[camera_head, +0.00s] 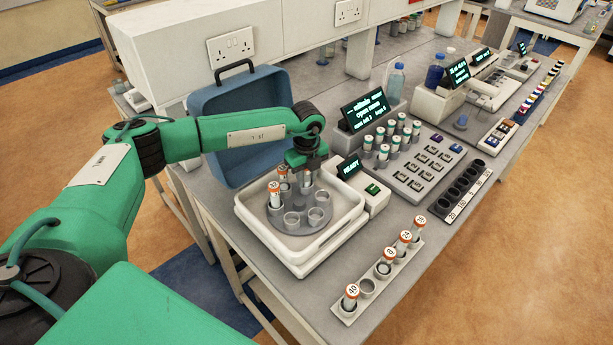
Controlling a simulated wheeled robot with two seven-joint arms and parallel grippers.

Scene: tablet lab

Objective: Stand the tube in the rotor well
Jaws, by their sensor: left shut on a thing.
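The grey round rotor (291,235) sits in a white square tub (297,268) on the bench, with several empty wells toward the front. One white tube with an orange cap (274,194) stands at the rotor's left. My left gripper (306,170) points down over the back right of the rotor. It is shut on a tube (306,182), which looks upright at or in a back well; I cannot tell how deep it sits. Another orange cap (283,171) shows just left of the gripper, partly hidden behind it. My right gripper is not in view.
A blue lid (235,150) stands open behind the tub. A white rack (345,308) with several numbered orange-capped tubes and an empty hole lies at front right. A READY display (349,167), a rack of green-capped tubes (383,150) and a keypad (425,170) stand right.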

